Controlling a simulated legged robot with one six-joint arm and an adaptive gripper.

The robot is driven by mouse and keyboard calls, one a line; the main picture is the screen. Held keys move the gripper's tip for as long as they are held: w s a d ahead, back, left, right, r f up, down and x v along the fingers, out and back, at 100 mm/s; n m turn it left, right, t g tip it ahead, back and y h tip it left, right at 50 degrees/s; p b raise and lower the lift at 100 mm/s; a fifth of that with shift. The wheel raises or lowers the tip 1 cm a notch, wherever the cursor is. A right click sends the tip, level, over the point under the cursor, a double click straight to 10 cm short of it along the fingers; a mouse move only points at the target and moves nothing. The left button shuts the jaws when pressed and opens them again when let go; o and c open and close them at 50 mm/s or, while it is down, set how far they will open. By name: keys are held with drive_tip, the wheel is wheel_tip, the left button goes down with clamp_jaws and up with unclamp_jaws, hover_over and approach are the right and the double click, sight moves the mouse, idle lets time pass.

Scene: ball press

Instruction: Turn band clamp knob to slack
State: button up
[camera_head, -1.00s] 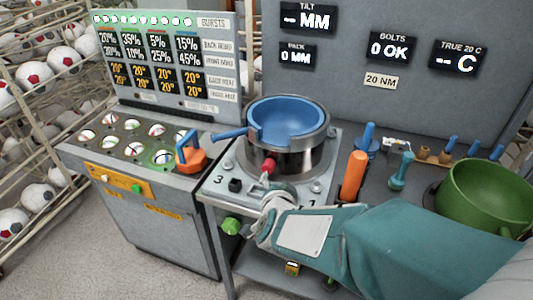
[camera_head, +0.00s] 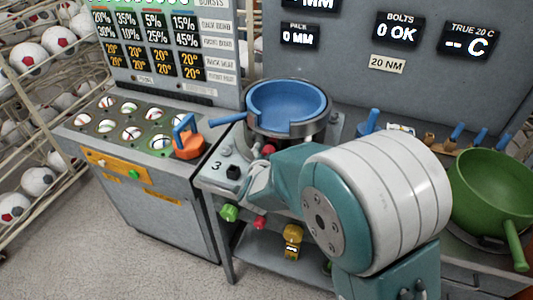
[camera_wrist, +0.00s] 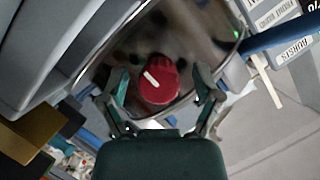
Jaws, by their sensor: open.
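The red band clamp knob (camera_wrist: 159,79) with a white pointer line sits on the shiny metal band (camera_wrist: 195,35) in the wrist view. My gripper (camera_wrist: 163,88) is open, with one finger on each side of the knob and gaps showing. Whether the fingertips reach level with the knob cannot be told. In the head view, a small part of the red knob (camera_head: 268,149) shows below the metal ring holding the blue pan-like insert (camera_head: 287,101). My arm hides most of the gripper there.
A blue handle (camera_head: 228,118) sticks out left of the ring. An orange clamp with a blue lever (camera_head: 188,142) stands on the left cabinet. A green bowl (camera_head: 490,190) stands at the right. Green and red knobs (camera_head: 229,212) sit below the bench edge.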

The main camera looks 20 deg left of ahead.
drive_tip(key=shift+w, duration=0.35)
drive_tip(key=shift+d, duration=0.1)
clamp_jaws()
